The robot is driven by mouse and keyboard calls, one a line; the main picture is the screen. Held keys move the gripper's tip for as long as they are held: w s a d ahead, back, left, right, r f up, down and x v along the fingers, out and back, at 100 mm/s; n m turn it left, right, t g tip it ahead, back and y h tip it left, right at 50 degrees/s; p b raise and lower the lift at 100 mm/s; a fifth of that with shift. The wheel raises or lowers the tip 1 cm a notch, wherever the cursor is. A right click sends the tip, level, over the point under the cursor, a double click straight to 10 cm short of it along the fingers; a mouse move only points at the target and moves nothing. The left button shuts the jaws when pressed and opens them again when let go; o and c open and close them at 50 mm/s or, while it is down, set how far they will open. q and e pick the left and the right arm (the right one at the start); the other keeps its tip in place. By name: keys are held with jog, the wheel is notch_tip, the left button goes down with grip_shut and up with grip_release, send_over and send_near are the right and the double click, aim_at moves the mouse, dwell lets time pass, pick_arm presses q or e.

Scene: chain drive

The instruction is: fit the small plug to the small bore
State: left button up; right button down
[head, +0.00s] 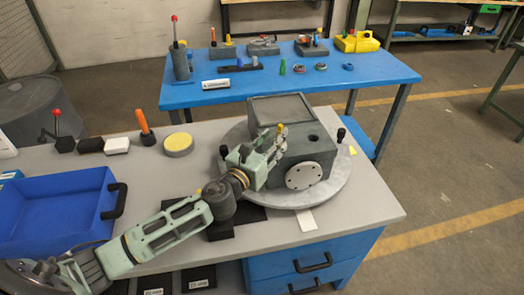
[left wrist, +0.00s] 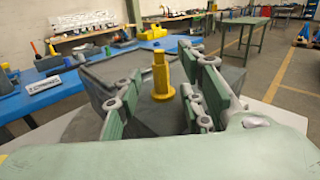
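A yellow plug (left wrist: 160,76) with a narrow stem and wider collar stands upright at the top of the dark grey housing (head: 300,158). Only its top shows in the head view (head: 280,128). My left gripper (head: 268,147) is at the housing's left top edge, its fingers on either side of the plug. In the left wrist view the fingers (left wrist: 163,92) stand apart, with gaps beside the plug. The plug's lower end is hidden, so I cannot tell whether it sits in a bore. A dark round hole (head: 313,138) is open on the housing's top, right of the plug. My right gripper is not in view.
The housing rests on a round grey plate (head: 335,186) with black-knobbed posts. A blue tray (head: 60,215), a yellow-topped disc (head: 178,144) and an orange-handled tool (head: 146,127) are to the left. A blue table (head: 380,72) with parts stands behind.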

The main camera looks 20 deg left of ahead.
pick_arm(q)
jog(key=s+a, duration=0.1)
jog(key=s, duration=0.6)
jog(key=shift+s+a, duration=0.1)
